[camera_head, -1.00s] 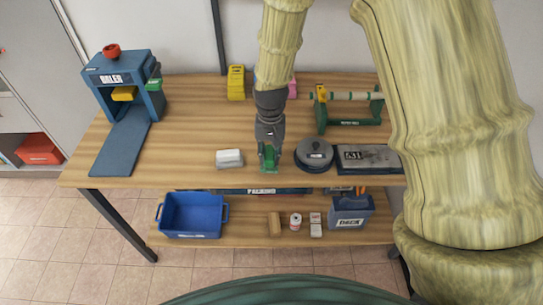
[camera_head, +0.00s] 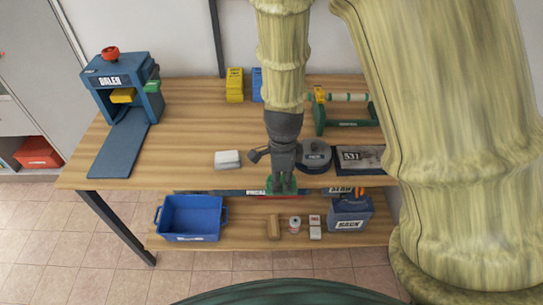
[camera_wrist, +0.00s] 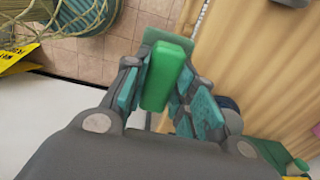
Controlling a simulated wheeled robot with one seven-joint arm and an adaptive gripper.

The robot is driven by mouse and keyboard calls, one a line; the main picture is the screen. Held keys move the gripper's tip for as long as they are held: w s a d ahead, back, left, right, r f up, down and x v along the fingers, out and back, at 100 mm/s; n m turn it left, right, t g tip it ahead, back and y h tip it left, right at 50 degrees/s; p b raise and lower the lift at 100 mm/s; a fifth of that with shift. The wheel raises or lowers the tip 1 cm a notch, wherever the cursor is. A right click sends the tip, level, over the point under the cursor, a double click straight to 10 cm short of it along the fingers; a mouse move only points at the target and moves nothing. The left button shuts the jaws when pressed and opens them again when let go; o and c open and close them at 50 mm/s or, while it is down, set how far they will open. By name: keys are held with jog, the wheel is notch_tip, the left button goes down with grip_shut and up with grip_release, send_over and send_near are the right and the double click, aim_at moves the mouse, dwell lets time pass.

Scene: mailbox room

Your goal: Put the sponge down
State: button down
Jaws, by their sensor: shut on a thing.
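The sponge looks like a green block (camera_wrist: 167,74) in the wrist view, standing between the teal-padded fingers of my gripper (camera_wrist: 166,92). A duller grey-green piece shows at its far end. In the head view my gripper (camera_head: 282,180) is at the front edge of the wooden table (camera_head: 185,130), pointing down, with a bit of green at its tip. It is shut on the sponge. The arm hides part of the table behind it. I cannot tell the sponge's exact height over the edge.
A white block (camera_head: 227,159) lies left of my gripper. A round dark container (camera_head: 315,155) and a dark flat box (camera_head: 358,158) are to its right. A blue bin (camera_head: 192,217) stands on the lower shelf (camera_head: 250,242). The table's middle left is clear.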

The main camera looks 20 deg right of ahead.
jog(key=w+p, duration=0.1)
jog(key=w, duration=0.3)
jog(key=w+d+f+p, duration=0.1)
jog(key=w, duration=0.4)
jog(key=w+p, duration=0.2)
jog(key=w, duration=0.3)
jog(key=shift+d+f, duration=0.2)
jog(key=shift+d, duration=0.1)
jog(key=shift+w+f+p, duration=0.1)
jog(key=shift+f+p, duration=0.85)
jog(key=shift+f, duration=0.8)
jog(key=c, duration=1.2)
grip_release()
jog(key=shift+f, duration=0.15)
jog(key=shift+o, duration=0.2)
notch_tip(320, 180, up, 12)
jog(key=b, duration=0.3)
jog(key=shift+b, duration=0.4)
